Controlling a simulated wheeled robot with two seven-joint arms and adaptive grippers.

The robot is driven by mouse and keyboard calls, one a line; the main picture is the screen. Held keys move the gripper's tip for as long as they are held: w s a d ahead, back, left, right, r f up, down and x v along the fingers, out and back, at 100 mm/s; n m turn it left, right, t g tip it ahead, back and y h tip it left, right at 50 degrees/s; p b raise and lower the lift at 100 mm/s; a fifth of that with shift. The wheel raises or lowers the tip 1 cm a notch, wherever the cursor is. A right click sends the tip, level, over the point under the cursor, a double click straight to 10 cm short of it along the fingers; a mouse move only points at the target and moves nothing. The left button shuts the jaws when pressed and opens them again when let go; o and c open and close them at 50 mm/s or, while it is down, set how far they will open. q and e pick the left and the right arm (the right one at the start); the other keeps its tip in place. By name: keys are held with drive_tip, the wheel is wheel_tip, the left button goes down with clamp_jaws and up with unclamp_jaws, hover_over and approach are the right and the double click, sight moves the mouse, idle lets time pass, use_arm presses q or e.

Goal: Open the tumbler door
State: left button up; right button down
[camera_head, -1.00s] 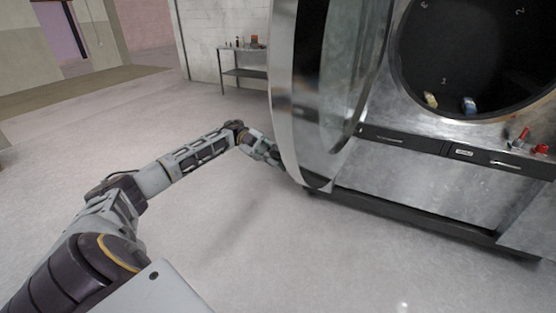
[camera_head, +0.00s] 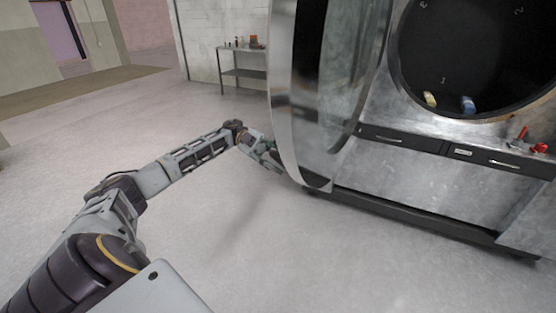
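The tumbler door (camera_head: 307,100) is a large round metal door with a glass middle. It stands swung out from the machine, seen nearly edge-on in the head view. The tumbler's dark round opening (camera_head: 470,60) is uncovered on the right, with a few small items at its bottom. My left gripper (camera_head: 274,160) is at the lower left edge of the door, close to or touching its rim. The fingertips are partly hidden by the door, so I cannot tell whether they are open or shut. My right gripper is not in view.
The machine's metal front (camera_head: 420,180) has dark drawers and stands on a dark base rail. Red objects (camera_head: 540,148) lie on the ledge at right. A metal shelf table (camera_head: 242,68) stands by the back wall. The floor (camera_head: 210,220) on the left is clear.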

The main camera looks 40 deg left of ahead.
use_arm(q)
drive_tip(key=w+a, duration=0.1)
drive_tip(key=a, duration=0.6)
idle(0.4)
drive_tip(key=shift+a, duration=0.1)
idle(0.6)
